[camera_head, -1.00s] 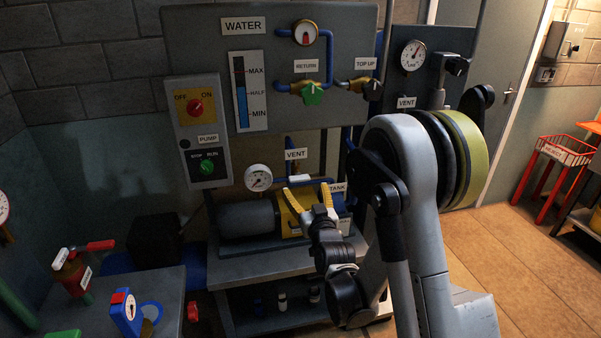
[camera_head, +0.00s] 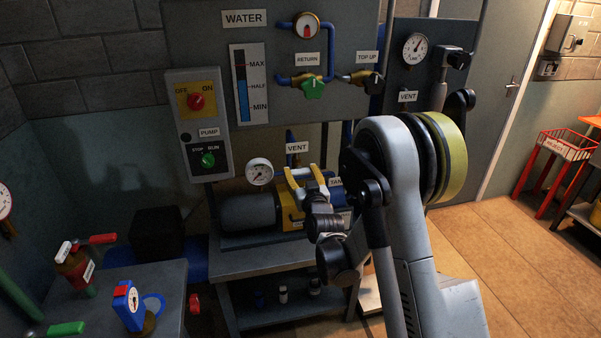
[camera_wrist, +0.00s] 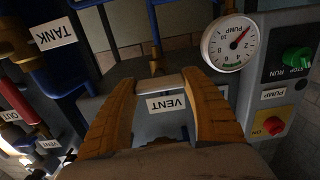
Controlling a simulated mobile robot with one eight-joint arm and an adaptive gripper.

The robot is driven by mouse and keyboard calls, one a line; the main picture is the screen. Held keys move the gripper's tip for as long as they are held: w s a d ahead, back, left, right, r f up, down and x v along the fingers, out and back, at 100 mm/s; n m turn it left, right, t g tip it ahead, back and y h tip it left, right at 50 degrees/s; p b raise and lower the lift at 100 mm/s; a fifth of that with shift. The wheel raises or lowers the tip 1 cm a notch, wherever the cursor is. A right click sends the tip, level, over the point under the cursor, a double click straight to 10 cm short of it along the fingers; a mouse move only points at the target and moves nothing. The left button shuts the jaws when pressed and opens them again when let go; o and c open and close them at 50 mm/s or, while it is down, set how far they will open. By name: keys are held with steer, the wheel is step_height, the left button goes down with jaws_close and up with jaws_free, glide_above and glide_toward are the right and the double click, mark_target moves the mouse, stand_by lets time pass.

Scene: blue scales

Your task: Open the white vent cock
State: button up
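The white vent cock (camera_wrist: 164,83) shows in the wrist view as a pale bar lying crosswise on its pipe, beside the upside-down VENT label (camera_wrist: 167,103). My gripper (camera_wrist: 160,84) has its two yellow fingers apart, one at each end of the bar. The fingertips are level with the bar; I cannot tell whether they touch it. In the head view my gripper (camera_head: 302,171) is at the pump, just below the VENT label (camera_head: 297,147), and the cock is mostly hidden between the fingers.
The round pump gauge (camera_head: 260,172) is close left of my gripper; it also shows in the wrist view (camera_wrist: 229,42). A blue pipe (camera_head: 290,136) rises behind the cock. The TANK label (camera_wrist: 53,34) and pipes are at the other side. The floor (camera_head: 500,250) at right is clear.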

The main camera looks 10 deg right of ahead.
steer(key=shift+n, duration=0.3)
steer(key=n+b, duration=0.2)
steer(key=n, duration=0.2)
steer(key=shift+f, duration=0.1)
steer(key=n+b, duration=0.2)
steer(key=n, duration=0.3)
steer(key=shift+a+f+b, duration=0.1)
steer(key=shift+b, duration=0.3)
steer(key=n+b, duration=0.1)
steer(key=n, duration=0.3)
steer(key=shift+n+b, duration=0.3)
steer(key=shift+n, duration=1.8)
steer(key=o, duration=1.2)
